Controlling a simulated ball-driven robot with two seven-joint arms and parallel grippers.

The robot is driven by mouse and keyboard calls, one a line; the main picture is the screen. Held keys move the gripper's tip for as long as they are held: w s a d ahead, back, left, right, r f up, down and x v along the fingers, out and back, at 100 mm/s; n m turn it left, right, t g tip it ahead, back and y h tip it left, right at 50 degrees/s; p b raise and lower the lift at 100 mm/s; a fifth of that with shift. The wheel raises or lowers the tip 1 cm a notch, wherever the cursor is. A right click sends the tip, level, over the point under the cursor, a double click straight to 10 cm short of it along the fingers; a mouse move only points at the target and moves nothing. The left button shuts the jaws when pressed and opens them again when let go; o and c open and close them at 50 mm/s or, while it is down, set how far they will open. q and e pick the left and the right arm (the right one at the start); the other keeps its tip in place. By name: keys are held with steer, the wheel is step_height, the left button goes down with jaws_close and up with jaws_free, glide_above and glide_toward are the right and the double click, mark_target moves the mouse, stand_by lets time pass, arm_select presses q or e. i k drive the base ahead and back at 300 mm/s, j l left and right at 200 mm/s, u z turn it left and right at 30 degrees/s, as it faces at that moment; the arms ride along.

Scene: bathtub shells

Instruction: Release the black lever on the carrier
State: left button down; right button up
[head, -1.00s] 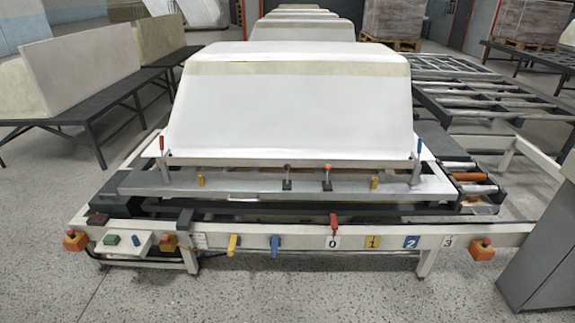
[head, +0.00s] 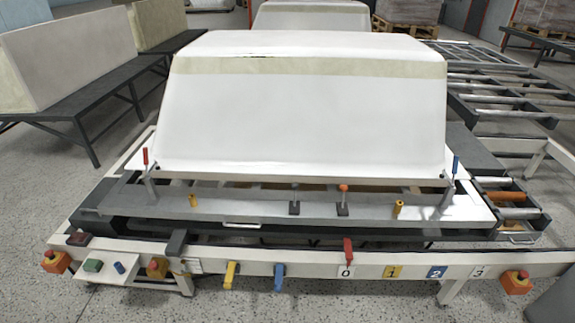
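The carrier (head: 245,209) is a grey frame that bears a large white tub shell (head: 305,125), in the middle of the head view. The black lever (head: 295,190) stands upright on the carrier's front strip, left of a similar lever with an orange knob (head: 343,188). Each of these two has a small dark base. A red-handled lever (head: 146,157) stands at the carrier's left end and a blue-handled one (head: 455,164) at its right end. Neither of my grippers is in view.
A pale front rail (head: 320,268) carries a yellow handle (head: 231,274), a blue handle (head: 279,277) and a red selector handle (head: 348,251) by labels 0 to 3. Orange emergency stops sit at both ends (head: 55,261) (head: 516,282). Roller frames (head: 515,95) stand at right, a dark bench (head: 80,95) at left.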

mark_target(295, 187)
steer(key=i+j, duration=0.1)
steer(key=i, duration=0.8)
